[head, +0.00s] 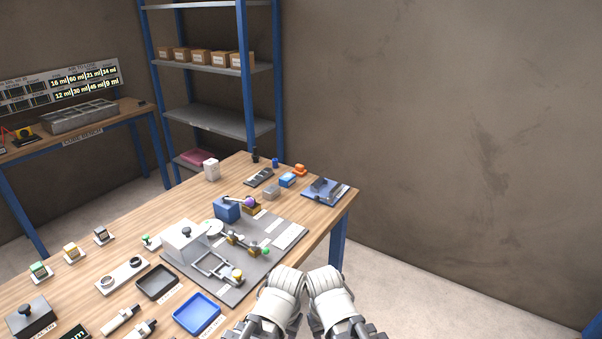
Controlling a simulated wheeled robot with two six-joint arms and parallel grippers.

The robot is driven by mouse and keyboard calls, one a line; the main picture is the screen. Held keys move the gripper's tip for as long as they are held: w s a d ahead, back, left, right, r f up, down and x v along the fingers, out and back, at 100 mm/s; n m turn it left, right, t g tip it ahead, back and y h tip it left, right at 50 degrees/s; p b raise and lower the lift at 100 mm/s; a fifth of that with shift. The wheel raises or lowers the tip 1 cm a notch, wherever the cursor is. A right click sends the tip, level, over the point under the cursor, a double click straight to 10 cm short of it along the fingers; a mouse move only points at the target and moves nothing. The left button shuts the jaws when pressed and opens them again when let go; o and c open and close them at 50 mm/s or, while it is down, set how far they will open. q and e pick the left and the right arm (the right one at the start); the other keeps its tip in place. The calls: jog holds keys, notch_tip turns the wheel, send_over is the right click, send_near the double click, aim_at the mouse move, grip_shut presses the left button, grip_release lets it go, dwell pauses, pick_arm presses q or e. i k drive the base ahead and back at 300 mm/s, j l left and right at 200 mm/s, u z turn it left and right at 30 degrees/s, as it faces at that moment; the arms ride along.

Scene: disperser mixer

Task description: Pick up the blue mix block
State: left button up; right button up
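A small light-blue block (287,180) with a pale top lies near the far right part of the wooden table, just behind a grey block (271,192). It looks like the blue mix block, though any label on it is too small to read. Both my white arms show at the bottom centre, in front of the table's near right edge and well apart from the block. No gripper fingers can be made out on either arm. Nothing is seen holding the block.
A larger blue box (227,208) and a grey mixer plate (290,236) stand nearer. A blue holder (324,190) is to the block's right, an orange item (299,170) behind it, and a dark tray (259,178) to its left. A blue tray (197,313) lies in front.

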aim_at(287, 179)
jog(key=i+l, duration=0.2)
jog(key=l, duration=0.15)
jog(key=i+l, duration=0.2)
jog(key=l, duration=0.15)
jog(key=i+l+u, duration=0.1)
jog(key=l, duration=0.3)
jog(key=i+l, duration=0.45)
jog(key=l, duration=0.3)
jog(key=i+l+u, duration=0.1)
jog(key=l, duration=0.25)
jog(key=i, duration=0.1)
